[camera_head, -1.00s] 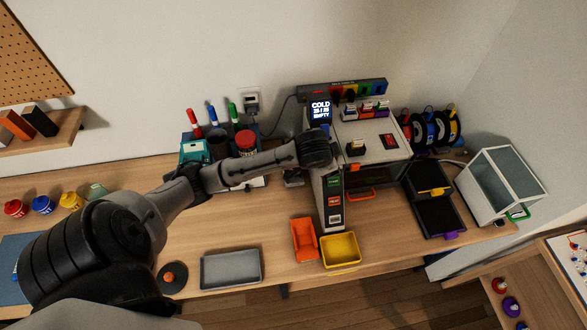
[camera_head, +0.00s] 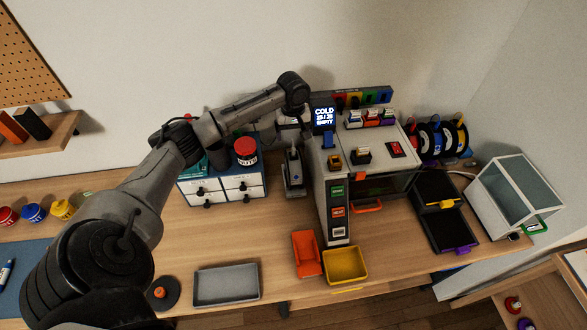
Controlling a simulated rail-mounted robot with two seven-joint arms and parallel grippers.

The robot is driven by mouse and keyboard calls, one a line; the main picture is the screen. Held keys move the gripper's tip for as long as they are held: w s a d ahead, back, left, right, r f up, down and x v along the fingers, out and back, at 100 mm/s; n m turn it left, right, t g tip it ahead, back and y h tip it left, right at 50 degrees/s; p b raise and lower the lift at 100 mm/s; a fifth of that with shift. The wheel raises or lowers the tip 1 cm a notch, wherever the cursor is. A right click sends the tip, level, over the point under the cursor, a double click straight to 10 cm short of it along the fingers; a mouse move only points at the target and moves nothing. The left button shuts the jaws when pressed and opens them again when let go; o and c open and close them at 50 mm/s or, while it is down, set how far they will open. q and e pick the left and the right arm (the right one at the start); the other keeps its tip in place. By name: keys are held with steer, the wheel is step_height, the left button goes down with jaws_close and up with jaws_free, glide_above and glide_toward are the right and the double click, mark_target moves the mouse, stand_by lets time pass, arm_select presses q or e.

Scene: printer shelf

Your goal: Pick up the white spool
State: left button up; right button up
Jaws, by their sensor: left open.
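Several dark-rimmed filament spools (camera_head: 437,140) stand upright in a row behind the printer's right side, with blue and yellow windings showing. A pale band shows among them, but I cannot tell clearly which one is the white spool. My left arm reaches in from the left, and its wrist is left of the printer. My left gripper (camera_head: 293,155) hangs down from it, open, between the drawer box and the printer, far from the spools. I see nothing held in it. My right gripper is not in view.
The printer (camera_head: 333,190) with a lit screen stands between my gripper and the spools. A drawer box (camera_head: 240,188) is left of the gripper. A black tray (camera_head: 440,225) and a glass-sided box (camera_head: 515,190) stand at right. Orange (camera_head: 306,255) and yellow bins (camera_head: 345,282) lie in front.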

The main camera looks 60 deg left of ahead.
mark_target(293, 155)
arm_select(q)
steer(key=shift+f, duration=5.6)
steer(key=shift+c, duration=0.3)
jaws_close()
steer(key=shift+r, duration=0.1)
